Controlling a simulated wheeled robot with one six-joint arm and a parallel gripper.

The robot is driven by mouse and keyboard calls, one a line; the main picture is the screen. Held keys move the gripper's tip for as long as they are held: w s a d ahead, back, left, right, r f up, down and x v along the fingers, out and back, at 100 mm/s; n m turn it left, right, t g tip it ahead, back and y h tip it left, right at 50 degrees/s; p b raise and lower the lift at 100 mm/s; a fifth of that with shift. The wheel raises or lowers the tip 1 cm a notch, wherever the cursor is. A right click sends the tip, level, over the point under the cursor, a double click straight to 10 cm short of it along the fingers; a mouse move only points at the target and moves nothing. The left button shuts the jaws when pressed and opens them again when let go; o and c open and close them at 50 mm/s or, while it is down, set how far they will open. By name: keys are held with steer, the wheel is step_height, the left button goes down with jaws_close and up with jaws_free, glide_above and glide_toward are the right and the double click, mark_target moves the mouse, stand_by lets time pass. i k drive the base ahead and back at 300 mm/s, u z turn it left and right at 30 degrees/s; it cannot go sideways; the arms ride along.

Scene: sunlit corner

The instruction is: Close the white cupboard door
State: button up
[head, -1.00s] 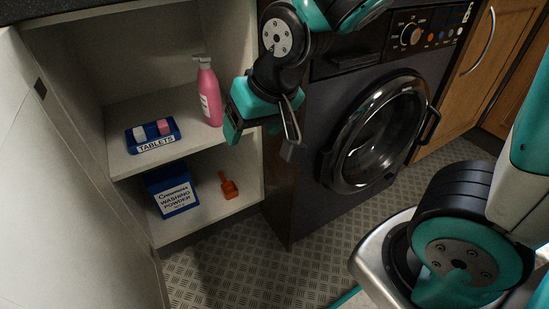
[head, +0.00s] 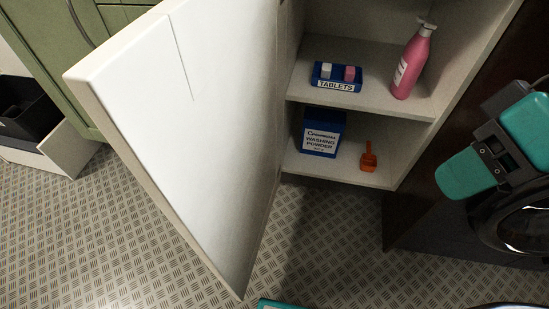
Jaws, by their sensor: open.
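The white cupboard door (head: 185,130) stands wide open on the left, its broad face towards me and its hinge side by the cupboard's left edge. The open white cupboard (head: 365,97) is right of it, with two shelves showing. My gripper (head: 490,155), with teal and dark parts, is at the right edge, in front of the dark panel and washing machine. It is open, well apart from the door, with nothing seen in it. Part of it is cut off by the frame.
A pink pump bottle (head: 412,62) and a blue tablets tray (head: 336,78) are on the upper shelf. A blue washing powder box (head: 322,133) and an orange scoop (head: 368,157) are below. A black washing machine (head: 520,222) is right. Patterned floor (head: 110,225) is clear left of the door.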

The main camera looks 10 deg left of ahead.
mark_target(190, 95)
steer(key=z, duration=1.55)
steer(key=k, duration=1.7)
steer(key=u, duration=1.55)
